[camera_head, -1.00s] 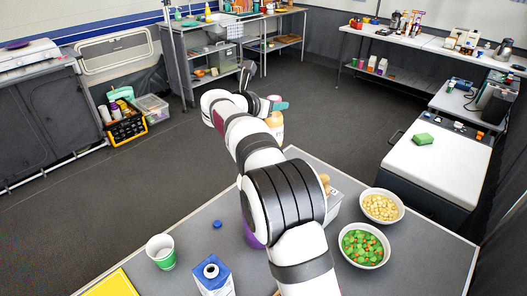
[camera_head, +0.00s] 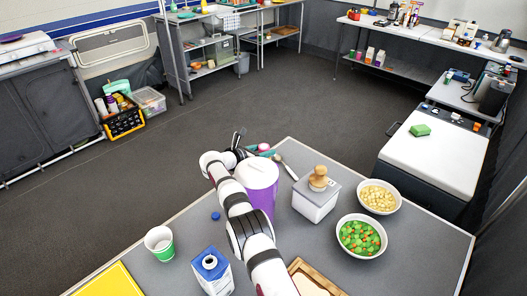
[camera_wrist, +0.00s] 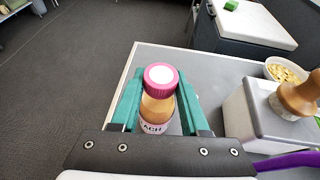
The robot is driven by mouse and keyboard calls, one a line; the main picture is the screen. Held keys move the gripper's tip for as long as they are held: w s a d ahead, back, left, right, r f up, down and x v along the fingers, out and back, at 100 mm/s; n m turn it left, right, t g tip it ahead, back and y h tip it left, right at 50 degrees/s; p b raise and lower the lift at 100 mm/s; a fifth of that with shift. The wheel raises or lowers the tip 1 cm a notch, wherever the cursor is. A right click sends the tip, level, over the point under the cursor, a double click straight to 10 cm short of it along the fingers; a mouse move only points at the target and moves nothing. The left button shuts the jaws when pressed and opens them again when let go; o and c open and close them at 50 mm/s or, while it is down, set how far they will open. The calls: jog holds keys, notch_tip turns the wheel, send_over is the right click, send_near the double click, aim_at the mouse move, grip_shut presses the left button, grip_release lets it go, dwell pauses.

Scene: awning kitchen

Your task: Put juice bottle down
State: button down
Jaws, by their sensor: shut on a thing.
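The juice bottle, with a pink cap (camera_wrist: 161,75) and orange-yellow contents (camera_wrist: 155,108), is upright between the teal fingers of my gripper (camera_wrist: 160,98) in the wrist view. Its label shows the letters "ACH". My gripper is shut on the bottle. In the head view the bottle's pink cap (camera_head: 264,147) and my gripper (camera_head: 262,153) show near the far edge of the grey table (camera_head: 300,235). The bottle's lower part is hidden by my gripper and a purple canister, so I cannot tell whether it touches the table.
The purple canister with a white lid (camera_head: 257,174) stands close to my gripper. A grey-white box with a wooden-handled item (camera_head: 316,195), a spoon (camera_head: 286,170), two bowls (camera_head: 361,237), a carton (camera_head: 212,270), a cup (camera_head: 160,243) and a blue cap (camera_head: 215,215) are also on the table.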

jog(key=shift+f, duration=0.15)
jog(key=shift+c, duration=2)
grip_release()
jog(key=shift+s+a+r, duration=0.2)
jog(key=shift+r, duration=0.05)
jog(key=v, duration=1.1)
jog(key=shift+s, duration=0.15)
jog(key=shift+a+r, duration=0.1)
jog(key=shift+r, duration=0.05)
